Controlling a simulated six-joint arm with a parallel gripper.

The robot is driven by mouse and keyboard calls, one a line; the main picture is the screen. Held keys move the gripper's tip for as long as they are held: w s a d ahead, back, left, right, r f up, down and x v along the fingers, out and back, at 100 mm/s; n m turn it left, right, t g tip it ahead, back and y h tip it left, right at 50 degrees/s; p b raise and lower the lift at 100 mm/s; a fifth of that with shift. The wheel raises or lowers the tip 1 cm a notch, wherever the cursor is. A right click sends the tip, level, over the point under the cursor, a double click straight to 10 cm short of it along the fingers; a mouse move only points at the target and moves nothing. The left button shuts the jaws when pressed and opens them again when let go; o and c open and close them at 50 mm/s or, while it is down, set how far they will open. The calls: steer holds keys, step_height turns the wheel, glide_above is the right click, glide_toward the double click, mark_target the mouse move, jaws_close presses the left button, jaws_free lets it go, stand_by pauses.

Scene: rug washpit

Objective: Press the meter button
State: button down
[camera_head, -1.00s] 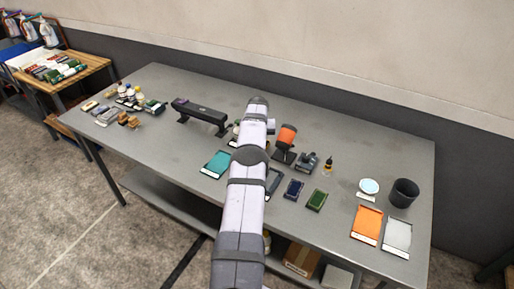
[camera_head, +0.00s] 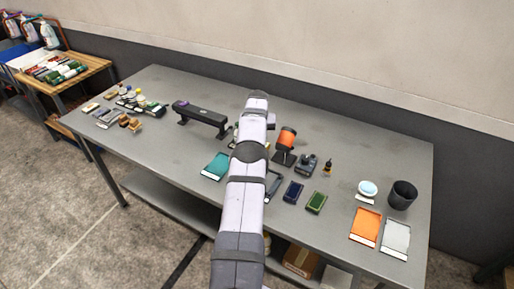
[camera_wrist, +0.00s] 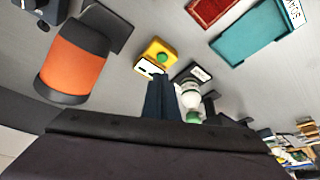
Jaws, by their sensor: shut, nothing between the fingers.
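In the wrist view a small yellow box (camera_wrist: 156,58) with a round green button (camera_wrist: 161,57) and a white label sits on the grey table. It is the only plain push button I can make out; whether it is the meter's I cannot tell. My gripper (camera_wrist: 160,82) is shut and empty, its dark fingertips pointing towards the box's labelled edge. Whether they touch it I cannot tell. In the head view my arm hides the box and the gripper.
An orange cylinder on a black stand (camera_wrist: 75,62) is left of the fingers; a white bottle with green parts (camera_wrist: 190,95) stands close right. The teal tray (camera_wrist: 255,36) and red pad (camera_wrist: 212,10) lie beyond. In the head view a dark cup (camera_head: 403,195) stands far right.

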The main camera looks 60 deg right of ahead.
step_height(320, 180, up, 3)
steer(key=shift+r+p, duration=0.1)
steer(key=shift+p, duration=0.75)
